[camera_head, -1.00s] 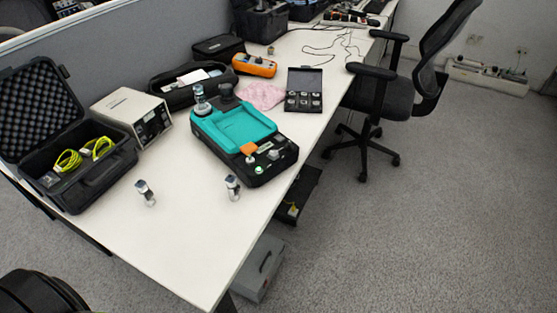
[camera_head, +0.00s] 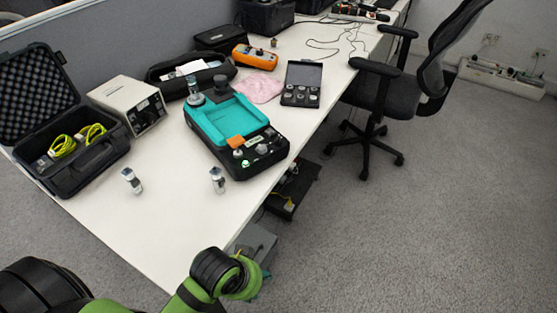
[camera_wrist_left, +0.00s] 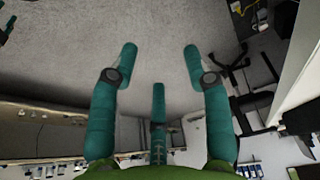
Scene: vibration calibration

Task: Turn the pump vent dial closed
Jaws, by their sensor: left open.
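The teal and black pump unit (camera_head: 222,122) sits on the white table. Its front panel carries an orange part (camera_head: 236,142), a small grey knob (camera_head: 262,149) and a lit green button (camera_head: 245,163). I cannot tell which control is the vent dial, or its setting. My left arm comes in at the bottom of the head view, off the table's near edge and well short of the pump. My left gripper is mostly hidden there behind the green wrist; in the left wrist view the gripper (camera_wrist_left: 162,52) is open and empty, with carpet beyond. My right gripper is not in view.
An open black case (camera_head: 92,168) with yellow cables and a white box instrument (camera_head: 127,103) stand left of the pump. Two small metal cylinders (camera_head: 132,181) (camera_head: 217,181) stand on the front table area. A small case of weights (camera_head: 301,84) lies right of the pump. An office chair (camera_head: 385,95) stands right.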

